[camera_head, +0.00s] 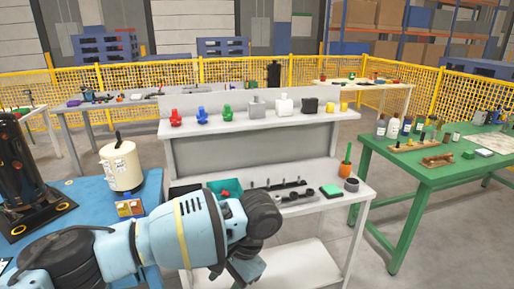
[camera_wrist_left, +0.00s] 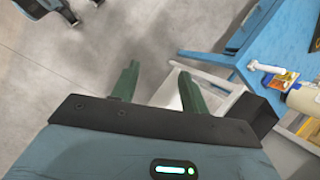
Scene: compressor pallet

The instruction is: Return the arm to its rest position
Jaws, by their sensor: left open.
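My left arm (camera_head: 165,237) reaches in from the lower left in the head view, in front of the white shelf bench. Its gripper is mostly hidden there behind the wrist. In the left wrist view my left gripper (camera_wrist_left: 156,84) has its two green fingers apart, with nothing between them. Grey floor and part of a white frame show beyond the fingers.
A white shelf bench (camera_head: 260,128) bears colored parts. At left, a blue table (camera_head: 80,196) holds a cream canister (camera_head: 121,167) and a black device (camera_head: 22,180). A green table (camera_head: 400,182) stands right. Floor (camera_wrist_left: 70,50) is clear beside the gripper.

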